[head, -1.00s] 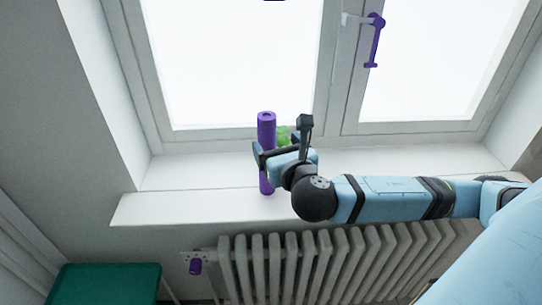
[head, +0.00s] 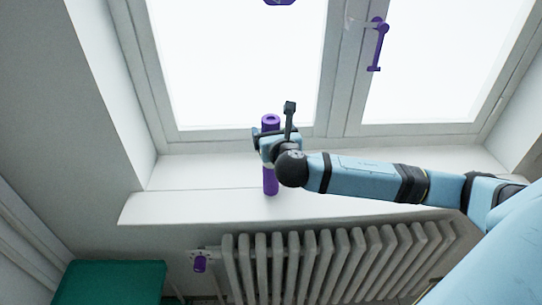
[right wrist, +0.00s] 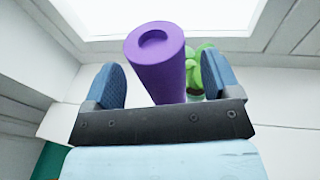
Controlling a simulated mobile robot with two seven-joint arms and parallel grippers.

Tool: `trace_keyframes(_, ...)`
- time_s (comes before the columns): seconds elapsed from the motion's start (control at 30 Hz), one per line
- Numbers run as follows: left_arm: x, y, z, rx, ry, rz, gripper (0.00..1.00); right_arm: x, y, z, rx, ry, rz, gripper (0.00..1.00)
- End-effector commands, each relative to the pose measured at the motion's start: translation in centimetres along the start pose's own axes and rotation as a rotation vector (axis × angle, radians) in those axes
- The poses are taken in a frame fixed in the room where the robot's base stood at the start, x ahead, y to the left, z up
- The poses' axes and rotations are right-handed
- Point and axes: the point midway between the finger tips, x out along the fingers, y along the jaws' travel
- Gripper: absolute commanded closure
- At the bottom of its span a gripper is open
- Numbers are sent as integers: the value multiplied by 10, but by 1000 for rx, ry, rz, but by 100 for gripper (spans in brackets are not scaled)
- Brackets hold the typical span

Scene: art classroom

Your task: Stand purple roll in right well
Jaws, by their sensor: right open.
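The purple roll (head: 270,183) stands upright on the white windowsill, with a round recess in its top end. My right gripper (head: 266,142) is at the upper part of the roll in the head view. In the right wrist view, the roll (right wrist: 158,62) rises between the two spread blue-grey fingers of my right gripper (right wrist: 163,82), with a gap on each side. The gripper is open around the roll, not clamped on it. My left gripper is not in view. I cannot make out a right well in these frames.
A green object (right wrist: 205,68) stands close behind the roll in the right wrist view. A radiator (head: 330,262) and a green surface (head: 110,283) are below.

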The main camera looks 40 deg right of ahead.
Motion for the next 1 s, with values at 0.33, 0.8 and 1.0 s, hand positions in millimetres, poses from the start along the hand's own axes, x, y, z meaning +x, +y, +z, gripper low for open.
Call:
trace_keyframes(0.33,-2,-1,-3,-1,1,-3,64,21,-1,0,-1,1,0,17)
trace_keyframes(0.8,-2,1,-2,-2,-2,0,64,20,-1,0,0,-1,0,99)
trace_keyframes(1.0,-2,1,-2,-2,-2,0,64,20,-1,1,0,-1,0,99)
